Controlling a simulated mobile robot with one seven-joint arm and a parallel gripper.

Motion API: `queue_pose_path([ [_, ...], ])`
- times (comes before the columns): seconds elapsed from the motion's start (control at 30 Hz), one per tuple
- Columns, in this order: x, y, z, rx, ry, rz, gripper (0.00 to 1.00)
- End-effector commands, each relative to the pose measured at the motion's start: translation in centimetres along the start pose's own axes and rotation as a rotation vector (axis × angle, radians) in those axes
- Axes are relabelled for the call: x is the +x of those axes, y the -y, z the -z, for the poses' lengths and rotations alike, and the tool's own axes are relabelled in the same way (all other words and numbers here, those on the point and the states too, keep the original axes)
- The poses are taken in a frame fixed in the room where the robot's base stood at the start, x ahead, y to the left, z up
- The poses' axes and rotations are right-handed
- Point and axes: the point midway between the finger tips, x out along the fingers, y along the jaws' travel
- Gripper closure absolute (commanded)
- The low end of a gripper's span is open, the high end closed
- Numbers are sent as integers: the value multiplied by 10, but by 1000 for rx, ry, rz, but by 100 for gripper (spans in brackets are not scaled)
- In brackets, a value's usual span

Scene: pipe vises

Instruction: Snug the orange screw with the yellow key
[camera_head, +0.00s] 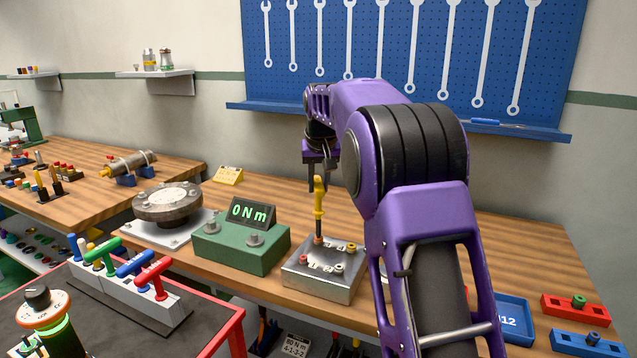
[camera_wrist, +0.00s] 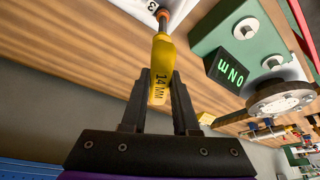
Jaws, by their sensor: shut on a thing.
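The yellow key (camera_head: 319,199) stands upright with its dark shaft pointing down at the metal block (camera_head: 318,285). In the wrist view the key's handle (camera_wrist: 162,62) is marked 14 MM. My gripper (camera_head: 319,180) is shut on the upper part of the handle; its two fingers (camera_wrist: 160,82) flank it in the wrist view. The key's lower end meets an orange screw (camera_head: 318,240) at the block's back left corner. The key's tip hides most of that screw, so I cannot tell how well it is seated.
A green box with a display (camera_head: 252,213) reading 0 Nm stands left of the block. A round flange (camera_head: 167,203) is farther left. Several other coloured screws, including a yellow one (camera_head: 338,268), sit on the block. A blue tray (camera_head: 510,318) lies at right.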

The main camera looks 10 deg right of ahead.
Motion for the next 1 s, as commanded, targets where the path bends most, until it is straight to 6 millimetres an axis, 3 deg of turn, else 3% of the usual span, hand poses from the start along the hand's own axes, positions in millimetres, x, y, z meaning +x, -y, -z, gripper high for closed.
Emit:
queue_pose_path([
  [1.0, 11, 0, -4, 2, 0, -1, 100],
])
